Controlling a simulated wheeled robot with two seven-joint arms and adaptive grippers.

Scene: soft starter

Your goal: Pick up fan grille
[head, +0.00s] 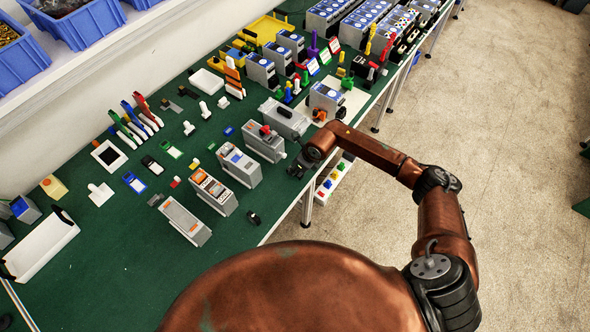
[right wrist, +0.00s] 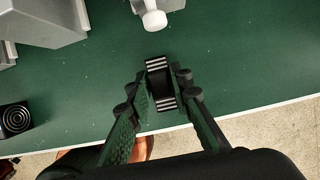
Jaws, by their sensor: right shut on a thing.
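My right gripper (right wrist: 163,92) is shut on a small black part (right wrist: 158,66) with pale stripes at its ends. The part sits between the two fingers, over the green table near its front edge. In the head view my right gripper (head: 297,168) is by the table edge, and the held part is too small to make out. A square black piece with concentric pale rings (right wrist: 15,119) lies on the table, at left in the right wrist view; a similar dark piece shows in the head view (head: 253,217). I cannot tell which piece is the fan grille. My left gripper is out of view.
A white round-headed part (right wrist: 154,18) lies ahead of the gripper. Grey device housings (head: 240,165) stand in a row on the green table (head: 130,250). A low tray with coloured parts (head: 330,184) is below the edge. Blue bins (head: 75,22) stand on the shelf.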

